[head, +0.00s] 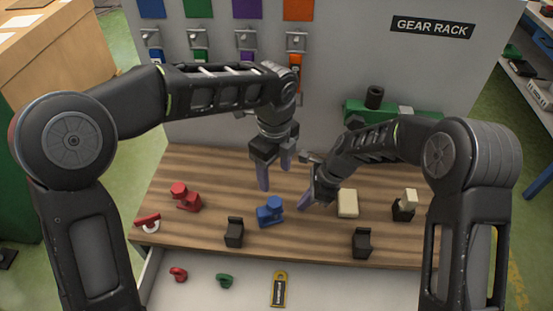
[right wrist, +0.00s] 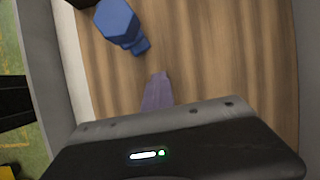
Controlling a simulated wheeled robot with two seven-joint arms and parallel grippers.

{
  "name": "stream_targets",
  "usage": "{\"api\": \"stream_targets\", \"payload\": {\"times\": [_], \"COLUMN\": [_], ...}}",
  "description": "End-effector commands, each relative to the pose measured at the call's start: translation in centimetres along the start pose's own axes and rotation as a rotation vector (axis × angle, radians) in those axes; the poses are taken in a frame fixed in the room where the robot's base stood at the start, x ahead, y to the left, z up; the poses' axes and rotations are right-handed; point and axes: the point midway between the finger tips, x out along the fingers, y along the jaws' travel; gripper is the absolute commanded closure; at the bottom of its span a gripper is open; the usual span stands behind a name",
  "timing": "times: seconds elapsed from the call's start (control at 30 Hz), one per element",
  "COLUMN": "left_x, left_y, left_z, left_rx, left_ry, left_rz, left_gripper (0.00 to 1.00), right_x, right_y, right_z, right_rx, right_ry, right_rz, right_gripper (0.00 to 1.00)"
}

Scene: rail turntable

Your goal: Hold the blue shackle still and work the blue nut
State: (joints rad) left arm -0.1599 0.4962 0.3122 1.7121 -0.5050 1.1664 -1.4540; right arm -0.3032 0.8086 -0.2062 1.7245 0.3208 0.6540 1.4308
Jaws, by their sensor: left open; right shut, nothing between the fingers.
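The blue shackle (head: 266,217) stands on the wooden bench top near the middle, with the blue nut (head: 274,203) on its upper part. In the right wrist view the hexagonal blue nut (right wrist: 117,20) shows at the top left, with part of the blue shackle (right wrist: 141,46) beside it. My left gripper (head: 274,178) is open and points down just above and behind the shackle, apart from it. My right gripper (head: 304,201) is shut and empty to the right of the shackle, apart from it. Its fingertip (right wrist: 158,90) shows over bare wood in the right wrist view.
A red assembly (head: 186,197) and a red-and-white piece (head: 148,222) lie left. Black blocks (head: 234,233) (head: 362,243) stand along the front. A cream block (head: 348,203) lies right. An open drawer below holds a yellow-and-black item (head: 279,288) and small red and green pieces.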

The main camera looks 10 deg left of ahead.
Motion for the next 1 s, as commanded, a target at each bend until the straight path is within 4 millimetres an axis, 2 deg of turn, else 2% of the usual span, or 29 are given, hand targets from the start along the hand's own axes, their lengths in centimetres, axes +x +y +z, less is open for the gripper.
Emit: {"api": "stream_targets", "payload": {"times": [0.07,0.33,0.6,0.73,0.87,1.0], "left_x": [0.0,0.1,0.1,0.0,0.0,0.0], "left_y": [0.0,0.0,0.0,0.0,0.0,0.0], "left_z": [0.0,0.0,0.0,0.0,0.0,0.0], "left_rx": [0.0,0.0,0.0,0.0,0.0,0.0], "left_ry": [0.0,0.0,0.0,0.0,0.0,0.0], "left_rz": [0.0,0.0,0.001,0.0,0.0,0.0], "left_gripper": [0.39,0.39,0.39,0.39,0.39,0.39], "right_x": [0.0,0.0,-0.1,-0.7,-2.3,-5.0], "right_y": [0.0,0.0,0.0,-0.1,-0.1,-0.1], "right_z": [0.0,0.0,0.0,0.0,0.1,0.1], "right_rx": [0.0,0.0,0.0,0.0,-0.001,0.0], "right_ry": [0.0,0.0,0.0,0.0,-0.001,-0.001], "right_rz": [0.0,0.0,0.0,-0.001,-0.004,-0.005], "right_gripper": [0.99,0.77,0.77,0.77,0.77,0.77]}}
